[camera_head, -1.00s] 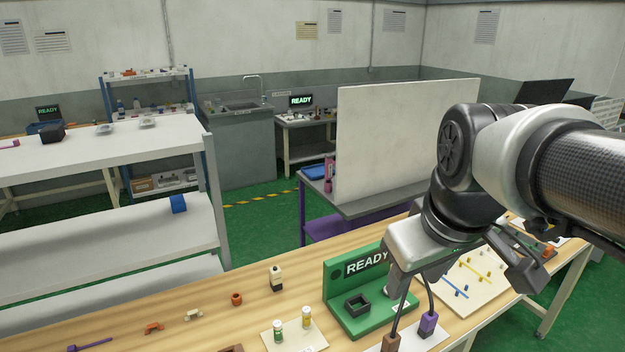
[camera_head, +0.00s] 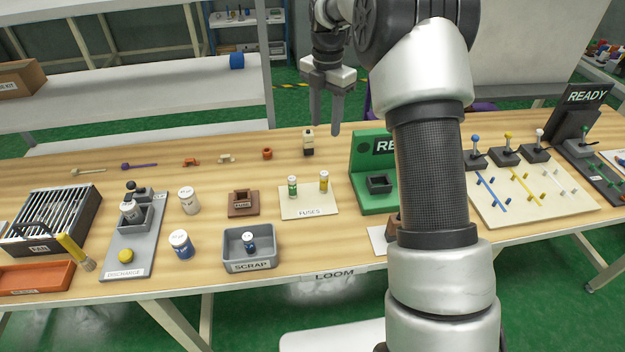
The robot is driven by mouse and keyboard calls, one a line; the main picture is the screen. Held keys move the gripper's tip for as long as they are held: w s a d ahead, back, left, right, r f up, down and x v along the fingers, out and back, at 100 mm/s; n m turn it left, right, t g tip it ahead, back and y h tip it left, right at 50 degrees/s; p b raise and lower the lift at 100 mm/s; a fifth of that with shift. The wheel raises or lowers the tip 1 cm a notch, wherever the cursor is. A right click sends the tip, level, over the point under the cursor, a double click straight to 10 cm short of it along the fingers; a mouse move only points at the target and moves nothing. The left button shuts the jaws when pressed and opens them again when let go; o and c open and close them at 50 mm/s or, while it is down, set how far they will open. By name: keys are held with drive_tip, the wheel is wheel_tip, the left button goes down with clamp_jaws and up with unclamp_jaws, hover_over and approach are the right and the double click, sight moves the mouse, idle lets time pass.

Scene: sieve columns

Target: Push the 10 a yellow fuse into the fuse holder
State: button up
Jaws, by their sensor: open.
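The yellow fuse (camera_head: 324,182), a small upright cylinder with a white band, stands on the white FUSES card (camera_head: 310,213). A similar green fuse (camera_head: 292,187) stands to its left. A brown block with a square socket and a label (camera_head: 243,204), seemingly the fuse holder, sits left of the card; no fuse shows in it. My gripper (camera_head: 327,123) is open and empty, fingers pointing down, in the air above the far part of the table. It appears higher than and beyond the yellow fuse, touching nothing.
A green READY stand (camera_head: 362,168) with a dark socket is right of the card, partly behind my arm. A black-and-cream bottle (camera_head: 308,142) stands behind the fuses. A grey SCRAP tray (camera_head: 250,262) is in front of the brown block. White jars (camera_head: 189,201) stand left.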

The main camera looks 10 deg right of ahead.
drive_tip(key=f, duration=0.1)
drive_tip(key=b, duration=0.1)
hover_over(324, 173)
drive_tip(key=w, duration=0.1)
wheel_tip(324, 173, down, 12)
drive_tip(key=shift+r, duration=0.2)
drive_tip(key=f, duration=0.2)
drive_tip(key=s+f, duration=0.1)
drive_tip(key=f, duration=0.1)
drive_tip(key=shift+a+f, duration=0.1)
drive_tip(key=shift+f, duration=0.6)
clamp_jaws()
